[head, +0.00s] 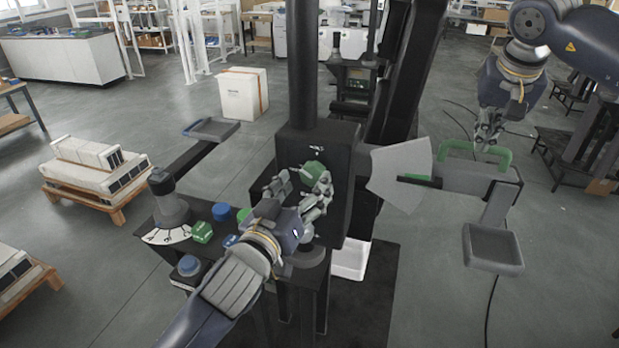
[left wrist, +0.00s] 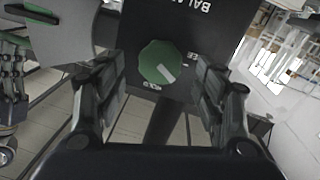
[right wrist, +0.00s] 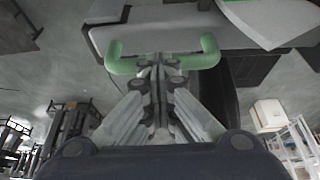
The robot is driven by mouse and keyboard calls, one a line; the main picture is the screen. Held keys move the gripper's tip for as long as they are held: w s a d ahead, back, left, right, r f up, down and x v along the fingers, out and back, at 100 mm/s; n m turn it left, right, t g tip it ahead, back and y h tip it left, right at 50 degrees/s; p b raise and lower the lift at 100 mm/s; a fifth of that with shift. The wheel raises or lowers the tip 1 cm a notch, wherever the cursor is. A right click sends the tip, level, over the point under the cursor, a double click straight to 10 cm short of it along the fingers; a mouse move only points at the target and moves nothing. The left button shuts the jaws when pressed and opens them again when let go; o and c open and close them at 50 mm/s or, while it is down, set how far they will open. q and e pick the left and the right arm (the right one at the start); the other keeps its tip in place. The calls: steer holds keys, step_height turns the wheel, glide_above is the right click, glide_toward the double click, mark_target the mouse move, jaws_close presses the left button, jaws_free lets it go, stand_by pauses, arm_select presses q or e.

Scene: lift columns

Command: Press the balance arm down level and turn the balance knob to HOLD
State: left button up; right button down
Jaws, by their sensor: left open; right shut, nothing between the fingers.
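The green balance knob (head: 314,170) is on the black column box. In the left wrist view the knob (left wrist: 160,62) has a white mark pointing to the lower right, between two small, partly unreadable labels. My left gripper (head: 300,187) is open, its fingers on either side of the knob; contact is not clear. The grey balance arm (head: 455,177) has a green handle (head: 503,160) on top. My right gripper (head: 487,138) is shut and empty, fingertips at the handle's crossbar; it also shows in the right wrist view (right wrist: 158,68). Whether it touches is not clear.
A grey fan-shaped plate (head: 400,170) with a green mark stands beside the column. A grey pan (head: 493,246) hangs at the right. A black bench at the left holds a dial post (head: 170,202) and green and blue blocks. A white box (head: 243,93) stands behind.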

mark_target(312, 176)
arm_select(q)
steer(key=shift+x, duration=1.7)
arm_select(e)
steer(key=shift+f, duration=0.15)
arm_select(q)
steer(key=c, duration=1)
steer(key=shift+c, duration=0.2)
steer(key=m, duration=1)
steer(key=shift+m+g+y, duration=0.3)
steer(key=shift+m+y, duration=0.1)
steer(key=shift+m, duration=0.3)
